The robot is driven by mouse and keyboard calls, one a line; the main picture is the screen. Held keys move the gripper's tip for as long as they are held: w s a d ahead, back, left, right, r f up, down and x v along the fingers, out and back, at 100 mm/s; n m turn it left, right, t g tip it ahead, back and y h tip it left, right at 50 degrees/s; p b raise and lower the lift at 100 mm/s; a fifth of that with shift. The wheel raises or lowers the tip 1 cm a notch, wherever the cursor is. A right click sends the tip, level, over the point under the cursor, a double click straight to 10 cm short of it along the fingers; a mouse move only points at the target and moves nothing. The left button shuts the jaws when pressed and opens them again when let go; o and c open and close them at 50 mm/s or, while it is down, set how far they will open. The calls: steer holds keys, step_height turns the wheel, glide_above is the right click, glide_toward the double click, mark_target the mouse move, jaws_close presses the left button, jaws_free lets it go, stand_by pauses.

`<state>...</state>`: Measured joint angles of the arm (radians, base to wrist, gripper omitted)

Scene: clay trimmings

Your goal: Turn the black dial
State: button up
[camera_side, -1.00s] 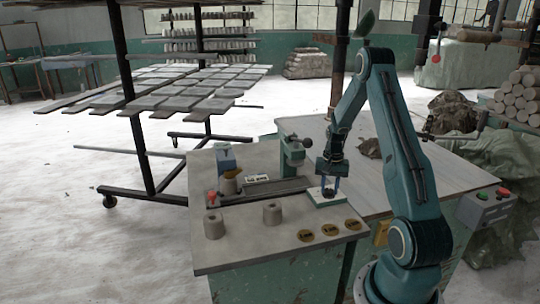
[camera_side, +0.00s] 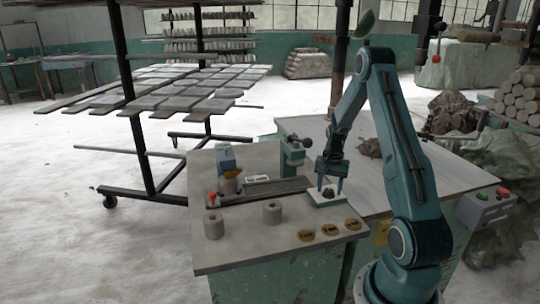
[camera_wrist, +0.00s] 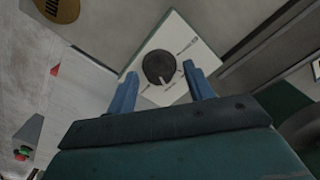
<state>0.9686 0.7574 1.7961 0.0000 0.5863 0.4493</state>
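The black dial (camera_wrist: 159,67) sits on a white square plate (camera_wrist: 184,38) with small printed marks around it. A pale pointer on the dial faces the lower right in the wrist view. In the side view the dial (camera_side: 328,193) shows on its plate (camera_side: 318,201) at the table's right part. My gripper (camera_side: 330,186) is above the plate with its blue fingers apart, one on each side of the dial. In the wrist view the gripper (camera_wrist: 163,90) is open, with a gap between the fingers and the dial.
Several yellow discs (camera_side: 330,230) lie along the table's front edge. A dark clay lump (camera_side: 369,147) lies to the right.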

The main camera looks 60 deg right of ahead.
mark_target(329, 189)
step_height(329, 189, up, 14)
stand_by(1.0)
steer(key=shift+a+f, duration=0.1)
steer(key=w+a+r+n+t+h, duration=0.1)
steer(key=a+r+n, duration=0.4)
steer(key=a, duration=0.6)
steer(key=w+a+r+n+t, duration=0.1)
steer(key=a+r+n, duration=0.2)
steer(key=a+r, duration=0.6)
steer(key=s+a+n+t, duration=0.1)
steer(key=s+a+n, duration=0.3)
steer(key=a, duration=0.5)
steer(key=s+a+n+t+y, duration=0.1)
steer(key=s+a+n+t, duration=0.1)
steer(key=s+a+n, duration=0.2)
steer(key=s+a, duration=0.3)
steer(key=a, duration=0.2)
steer(key=shift+a+r+t, duration=0.2)
steer(key=shift+a+t, duration=0.1)
steer(key=shift+a, duration=0.05)
